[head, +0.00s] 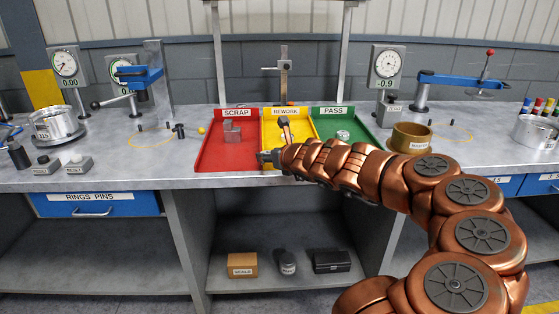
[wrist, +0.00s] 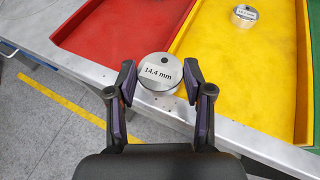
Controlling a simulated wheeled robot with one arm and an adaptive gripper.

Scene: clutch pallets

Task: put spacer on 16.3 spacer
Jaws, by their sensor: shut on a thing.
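My gripper (wrist: 160,88) is shut on a short round silver spacer (wrist: 160,73) labelled "14.4 mm", with a dark hole in its top. The spacer sits between the fingertips over the bench's front edge, by the corner where the red and yellow trays meet. A second round silver spacer (wrist: 244,15) stands in the yellow tray, apart from the held one; its label is too small to read. In the head view my gripper (head: 268,157) is at the front of the trays, and the held spacer cannot be made out there.
The red scrap tray (head: 208,160), yellow rework tray (head: 268,130) and green pass tray (head: 370,132) lie side by side. A silver block (head: 232,132) is in the red tray and a silver piece (head: 343,135) in the green one. A brass ring (head: 410,138) stands right of the trays.

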